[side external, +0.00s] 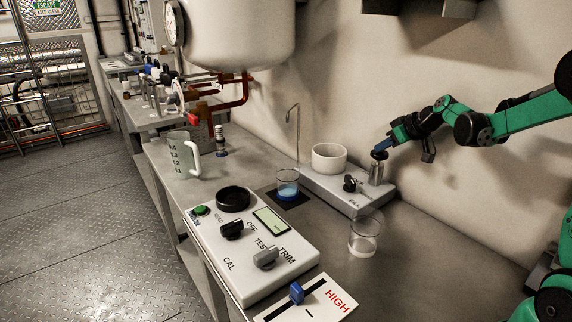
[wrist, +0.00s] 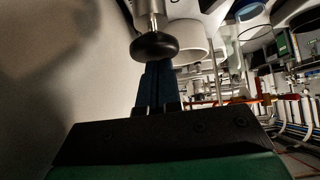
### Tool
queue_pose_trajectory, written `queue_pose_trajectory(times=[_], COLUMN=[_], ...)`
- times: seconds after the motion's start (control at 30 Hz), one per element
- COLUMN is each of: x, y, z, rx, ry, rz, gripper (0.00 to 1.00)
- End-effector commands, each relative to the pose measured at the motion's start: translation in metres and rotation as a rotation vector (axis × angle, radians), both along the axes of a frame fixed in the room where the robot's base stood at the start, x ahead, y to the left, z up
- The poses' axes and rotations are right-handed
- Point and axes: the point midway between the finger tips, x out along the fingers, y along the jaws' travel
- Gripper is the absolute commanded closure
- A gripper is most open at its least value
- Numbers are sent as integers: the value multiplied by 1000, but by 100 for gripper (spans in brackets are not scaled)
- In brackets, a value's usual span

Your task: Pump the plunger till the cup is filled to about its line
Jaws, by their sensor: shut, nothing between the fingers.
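The plunger's black knob (side external: 379,155) sits on a short shaft just above a metal cylinder (side external: 376,174) on the white pump base (side external: 330,190). The knob (wrist: 154,46) and its bright shaft (wrist: 151,15) also show, inverted, in the wrist view. My gripper (side external: 382,148) has its blue fingers closed together at the knob's top; touching or slightly apart, I cannot tell. The fingers (wrist: 157,68) hold nothing. The clear cup (side external: 288,178) stands on a dark pad under the thin bent spout (side external: 297,125), with blue liquid in its lower part. Its line is too small to make out.
A white bowl (side external: 328,157) and a black knob (side external: 350,183) are on the pump base. A clear glass (side external: 364,240) stands in front. A control panel (side external: 250,255), a measuring jug (side external: 184,158) and a blue slider (side external: 296,292) are nearby. The wall is close behind.

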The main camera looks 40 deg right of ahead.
Motion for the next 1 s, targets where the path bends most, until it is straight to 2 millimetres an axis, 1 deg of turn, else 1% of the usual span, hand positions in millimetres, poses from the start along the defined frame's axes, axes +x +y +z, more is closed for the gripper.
queue_pose_trajectory(times=[0.03, 0.3, 0.37, 0.47, 0.57, 0.67, 0.8, 1.0], x=[-1, -1, -1, -1, -1, -1, -23, -51], y=[0, 0, 0, 0, 1, 1, 1, 1], z=[-3, -3, -2, 5, 19, 40, 62, 91], rx=[-2, -3, -3, -2, -2, -1, 1, 1], ry=[7, 12, 12, 11, 8, 4, 2, 1], rz=[2, 4, 4, 3, 2, 1, -4, -4], gripper=[100, 100, 100, 100, 100, 100, 100, 100])
